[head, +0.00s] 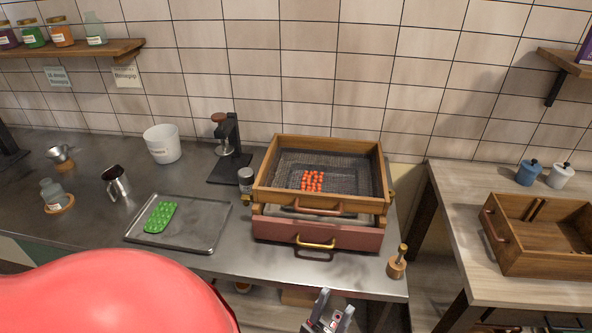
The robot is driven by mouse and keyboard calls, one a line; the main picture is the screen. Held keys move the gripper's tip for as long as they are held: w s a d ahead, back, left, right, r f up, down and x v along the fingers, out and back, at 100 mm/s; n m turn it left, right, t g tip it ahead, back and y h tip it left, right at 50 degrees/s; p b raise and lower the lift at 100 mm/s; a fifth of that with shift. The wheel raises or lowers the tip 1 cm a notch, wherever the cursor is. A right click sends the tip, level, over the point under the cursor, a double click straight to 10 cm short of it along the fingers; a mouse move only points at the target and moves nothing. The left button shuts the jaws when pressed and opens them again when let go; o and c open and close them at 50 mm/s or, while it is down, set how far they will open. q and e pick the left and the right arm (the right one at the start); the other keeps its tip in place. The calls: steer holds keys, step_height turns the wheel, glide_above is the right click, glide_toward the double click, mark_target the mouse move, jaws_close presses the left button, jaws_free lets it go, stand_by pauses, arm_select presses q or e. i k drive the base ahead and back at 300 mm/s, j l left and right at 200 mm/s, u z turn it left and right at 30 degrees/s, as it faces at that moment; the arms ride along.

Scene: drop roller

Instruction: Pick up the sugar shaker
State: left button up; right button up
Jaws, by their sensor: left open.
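A small shaker-like jar with a grey lid (245,178) stands upright on the dark counter, against the left side of the wooden drawer stack; it looks most like the sugar shaker, but its label is too small to read. Its lower part is partly hidden by the stack. My left gripper (329,311) shows at the bottom edge, open and empty, in front of the counter and well apart from the jar. My right gripper is not in view.
A wooden-framed tray with orange pieces (265,178) tops a red drawer unit (280,230). A metal tray (195,235) holds a green mould (161,217). A metal jug (116,183), white tub (162,143) and black press (230,140) stand nearby.

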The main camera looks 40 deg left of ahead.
mark_target(246, 175)
steer(key=u, duration=1.6)
